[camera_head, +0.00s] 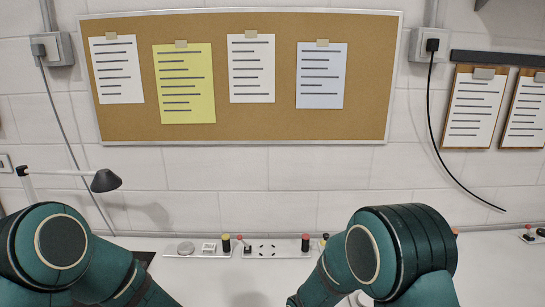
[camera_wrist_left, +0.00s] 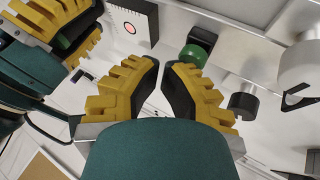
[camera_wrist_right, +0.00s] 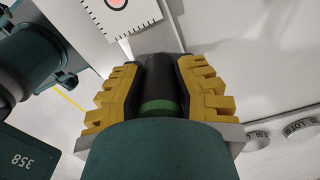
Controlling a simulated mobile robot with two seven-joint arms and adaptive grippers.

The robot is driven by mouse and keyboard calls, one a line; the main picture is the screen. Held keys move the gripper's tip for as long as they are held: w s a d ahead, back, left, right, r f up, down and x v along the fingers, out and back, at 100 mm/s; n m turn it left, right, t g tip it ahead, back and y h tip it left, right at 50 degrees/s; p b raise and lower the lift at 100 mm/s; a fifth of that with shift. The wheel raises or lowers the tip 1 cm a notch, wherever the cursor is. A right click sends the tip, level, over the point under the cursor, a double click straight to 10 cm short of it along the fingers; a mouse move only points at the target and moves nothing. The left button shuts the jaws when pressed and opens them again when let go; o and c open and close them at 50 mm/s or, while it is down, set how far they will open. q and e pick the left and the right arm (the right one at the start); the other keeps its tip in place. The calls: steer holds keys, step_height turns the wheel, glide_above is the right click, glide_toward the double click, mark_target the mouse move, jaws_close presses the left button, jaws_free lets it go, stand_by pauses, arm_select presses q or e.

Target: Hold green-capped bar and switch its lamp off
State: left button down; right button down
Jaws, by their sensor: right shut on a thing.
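My right gripper (camera_wrist_right: 158,90) is shut on a dark bar (camera_wrist_right: 159,76) that has a green cap (camera_wrist_right: 158,107) at its near end. In the left wrist view this right gripper shows at the upper left, with the green cap (camera_wrist_left: 66,40) between its yellow fingers. My left gripper (camera_wrist_left: 160,64) is slightly open, with a narrow empty gap between its fingertips. A green knob (camera_wrist_left: 193,55) with a dark part behind it lies just past its right fingertip. A white plate with a red-orange disc (camera_wrist_left: 129,27) shows in both wrist views; I cannot tell if it is a lamp.
In the head view a white strip (camera_head: 190,255) with small coloured-capped parts runs along the wall. A desk lamp (camera_head: 105,180) stands at the left. Both grippers are out of this view. Labelled round parts (camera_wrist_right: 299,129) lie at the right in the right wrist view.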

arm_select(q)
steer(key=shift+f, duration=0.15)
stand_by(0.5)
steer(key=shift+f, duration=0.4)
steer(key=shift+s+r, duration=0.1)
steer(key=shift+r, duration=0.4)
step_height(320, 180, up, 6)
steer(key=shift+f, duration=0.1)
stand_by(0.7)
